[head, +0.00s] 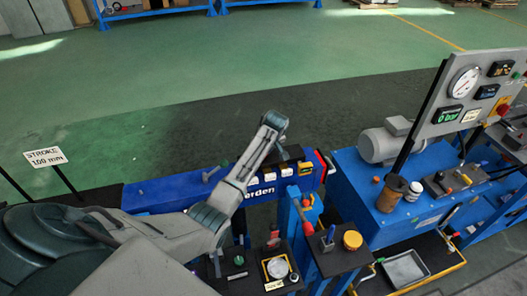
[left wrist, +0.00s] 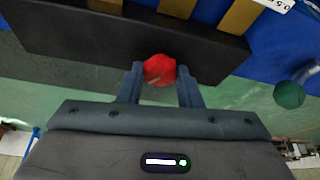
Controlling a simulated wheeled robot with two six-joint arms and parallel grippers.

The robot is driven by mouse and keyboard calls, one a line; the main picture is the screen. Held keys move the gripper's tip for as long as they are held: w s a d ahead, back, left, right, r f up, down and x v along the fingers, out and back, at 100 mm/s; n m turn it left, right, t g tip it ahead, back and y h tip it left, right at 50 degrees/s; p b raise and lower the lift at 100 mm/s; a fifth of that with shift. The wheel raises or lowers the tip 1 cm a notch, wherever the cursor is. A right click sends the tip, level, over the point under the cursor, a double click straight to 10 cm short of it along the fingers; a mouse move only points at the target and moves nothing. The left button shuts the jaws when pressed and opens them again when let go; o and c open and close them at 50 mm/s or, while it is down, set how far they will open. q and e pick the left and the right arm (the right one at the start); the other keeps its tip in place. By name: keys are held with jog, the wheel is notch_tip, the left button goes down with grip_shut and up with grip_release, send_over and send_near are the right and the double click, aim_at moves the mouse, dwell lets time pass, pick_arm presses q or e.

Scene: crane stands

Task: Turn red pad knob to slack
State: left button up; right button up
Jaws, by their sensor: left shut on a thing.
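The red knob (left wrist: 159,69) shows in the left wrist view as a round, faceted red cap with a pale mark low on its face. It sits in front of a long black block (left wrist: 100,40). My left gripper (left wrist: 160,88) is shut on it, one finger on each side. In the head view my left arm reaches in from the lower left, and its wrist end (head: 272,124) is over the blue beam (head: 165,190). The red knob cannot be made out there. My right gripper is not in view.
A green knob (left wrist: 289,95) is right of my gripper in the wrist view. In the head view, a blue hydraulic bench (head: 365,205) with a gauge panel (head: 475,92) reading 0 bar stands right. A STROKE 100 mm sign (head: 45,157) stands left. The green floor behind is open.

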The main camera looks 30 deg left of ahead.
pick_arm(q)
jog(key=shift+n+g, duration=0.3)
jog(key=shift+n, duration=0.3)
jog(key=o, duration=1)
jog(key=shift+c, duration=0.2)
jog(key=b+v, duration=0.4)
jog(key=v, duration=0.6)
jog(key=shift+d+r, duration=0.2)
jog(key=shift+r, duration=0.15)
jog(key=shift+s, duration=0.1)
